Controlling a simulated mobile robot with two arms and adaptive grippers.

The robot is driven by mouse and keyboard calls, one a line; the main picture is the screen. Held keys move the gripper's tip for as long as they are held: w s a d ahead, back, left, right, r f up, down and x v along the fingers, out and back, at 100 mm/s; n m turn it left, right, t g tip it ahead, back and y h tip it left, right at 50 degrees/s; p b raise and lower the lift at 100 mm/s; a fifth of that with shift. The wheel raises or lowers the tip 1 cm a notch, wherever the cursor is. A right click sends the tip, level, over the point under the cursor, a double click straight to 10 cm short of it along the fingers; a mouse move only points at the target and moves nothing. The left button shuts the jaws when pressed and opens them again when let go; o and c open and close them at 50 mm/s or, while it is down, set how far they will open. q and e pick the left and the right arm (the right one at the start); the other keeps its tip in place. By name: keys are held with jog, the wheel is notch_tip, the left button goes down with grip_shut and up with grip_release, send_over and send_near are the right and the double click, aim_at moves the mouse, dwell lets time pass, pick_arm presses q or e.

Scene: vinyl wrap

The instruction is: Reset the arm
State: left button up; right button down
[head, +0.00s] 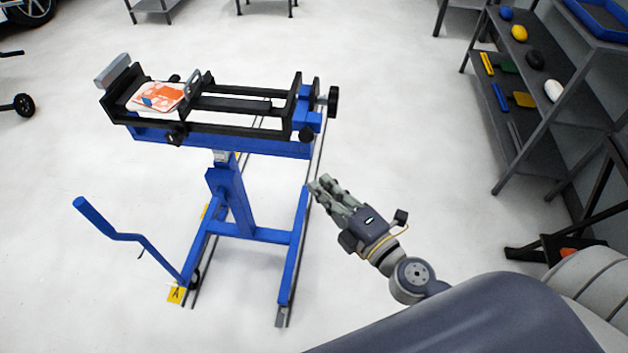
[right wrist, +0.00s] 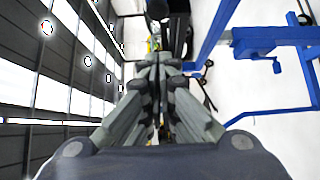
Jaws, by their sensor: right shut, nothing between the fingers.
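My right arm reaches in from the lower right of the head view. Its gripper (head: 321,186) is shut and empty, over the floor just right of the blue stand's base. In the right wrist view the gripper's fingers (right wrist: 160,70) are together with nothing between them. The blue stand (head: 232,195) carries a black frame (head: 235,103) on top. An orange and white printed piece (head: 158,97) lies at the frame's left end. The stand also shows at the right of the right wrist view (right wrist: 268,40). My left gripper is not in view.
A grey shelf rack (head: 535,95) with coloured tools and rounded items stands at the right. A blue crank-like bar (head: 125,237) sticks out at the stand's left. A wheel (head: 24,105) shows at the left edge. The floor between stand and rack is clear.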

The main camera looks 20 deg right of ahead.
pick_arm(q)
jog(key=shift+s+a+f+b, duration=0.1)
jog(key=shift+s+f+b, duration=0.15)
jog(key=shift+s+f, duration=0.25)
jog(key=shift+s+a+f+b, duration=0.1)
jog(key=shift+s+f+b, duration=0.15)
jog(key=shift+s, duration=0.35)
pick_arm(e)
jog(key=shift+v, duration=1.15)
